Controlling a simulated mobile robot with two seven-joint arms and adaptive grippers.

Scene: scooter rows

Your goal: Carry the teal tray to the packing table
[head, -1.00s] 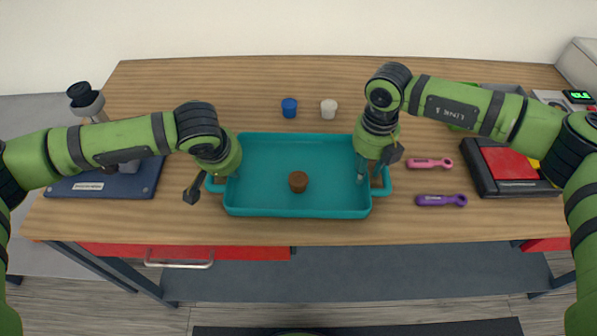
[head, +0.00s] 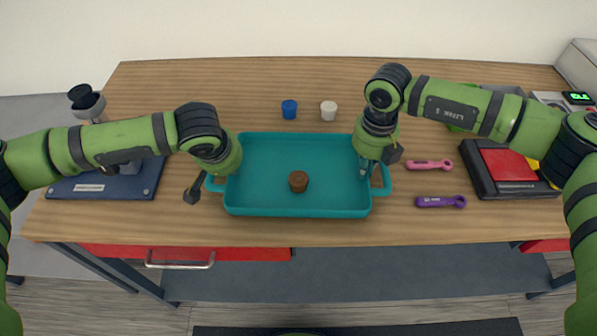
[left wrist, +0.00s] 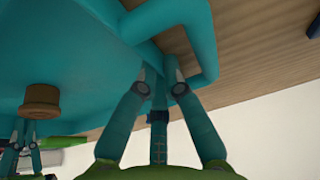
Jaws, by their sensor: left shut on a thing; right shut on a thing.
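The teal tray (head: 270,160) lies over the wooden table with a handle at each short end. My right gripper (head: 374,170) is shut on the right handle (head: 381,182). The arms hide parts of both handles. I cannot tell whether the tray touches the table.
A blue cup (head: 289,109) and a white cup (head: 328,110) stand behind the tray. A pink wrench (head: 430,165) and a purple wrench (head: 441,201) lie to its right. A black-and-red case (head: 508,166) is further right, a dark blue board (head: 140,183) at left.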

